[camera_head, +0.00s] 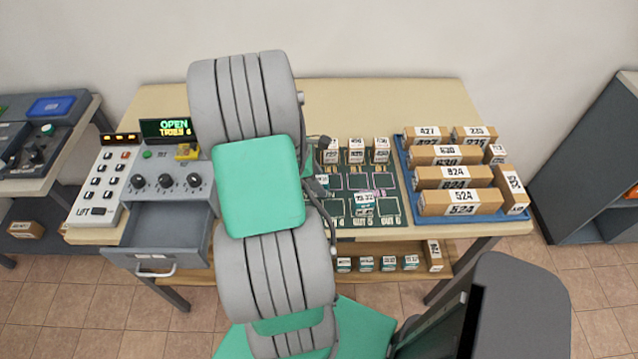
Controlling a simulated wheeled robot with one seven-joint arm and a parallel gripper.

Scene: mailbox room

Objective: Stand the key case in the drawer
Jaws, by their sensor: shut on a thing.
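The drawer (167,228) under the grey control box is pulled open towards the front. Its grey inside looks empty where it shows, and its handle (155,271) is at the front. My arm crosses the middle of the view and covers much of the table right of the drawer. Only dark parts of my gripper (318,166) show past the arm's right edge, above the green mat. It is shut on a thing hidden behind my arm. I cannot make out a key case for certain. My gripper is to the right of the drawer.
The control box (180,170) has knobs and a screen (167,129) reading OPEN. A keypad (104,185) stands left of it. The green mat (388,208) carries small labelled boxes. A blue tray (415,212) holds several cartons. A lower shelf (395,250) holds more boxes.

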